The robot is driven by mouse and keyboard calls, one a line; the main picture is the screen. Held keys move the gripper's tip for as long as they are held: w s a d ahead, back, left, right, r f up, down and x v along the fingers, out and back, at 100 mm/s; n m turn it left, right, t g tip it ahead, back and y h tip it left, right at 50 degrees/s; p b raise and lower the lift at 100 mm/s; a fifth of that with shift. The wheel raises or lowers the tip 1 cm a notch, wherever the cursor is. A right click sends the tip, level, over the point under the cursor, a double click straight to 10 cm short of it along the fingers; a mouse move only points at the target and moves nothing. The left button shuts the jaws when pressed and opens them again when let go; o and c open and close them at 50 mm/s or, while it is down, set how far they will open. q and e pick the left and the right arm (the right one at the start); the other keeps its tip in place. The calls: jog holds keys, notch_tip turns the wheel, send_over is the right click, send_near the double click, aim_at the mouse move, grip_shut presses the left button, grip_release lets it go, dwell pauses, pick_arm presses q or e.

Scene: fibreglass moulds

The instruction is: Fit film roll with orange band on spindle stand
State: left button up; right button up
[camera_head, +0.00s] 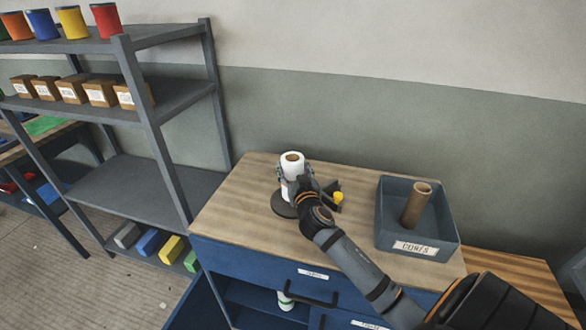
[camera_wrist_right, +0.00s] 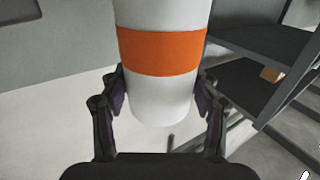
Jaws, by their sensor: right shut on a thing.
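My right gripper (camera_head: 296,180) is shut on the roll, one finger on each side, also seen in the wrist view (camera_wrist_right: 160,96). The dark round base of the spindle stand (camera_head: 283,205) is directly below the roll. The spindle is hidden, so I cannot tell whether the roll is around it or above it. My left gripper is out of view.
A dark object with a yellow knob (camera_head: 339,197) is just right of the gripper. A grey bin (camera_head: 417,247) labelled CORES holds a brown tube (camera_head: 416,205). Grey shelving (camera_head: 150,130) stands left. A green-banded white roll (camera_head: 286,300) is below. The bench's front left is clear.

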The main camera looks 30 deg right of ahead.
jog(key=shift+f+b, duration=0.6)
jog(key=o, duration=1.6)
jog(key=shift+c, duration=0.2)
jog(key=shift+o, duration=0.2)
jog(key=shift+f, duration=0.1)
jog(key=v, duration=1.2)
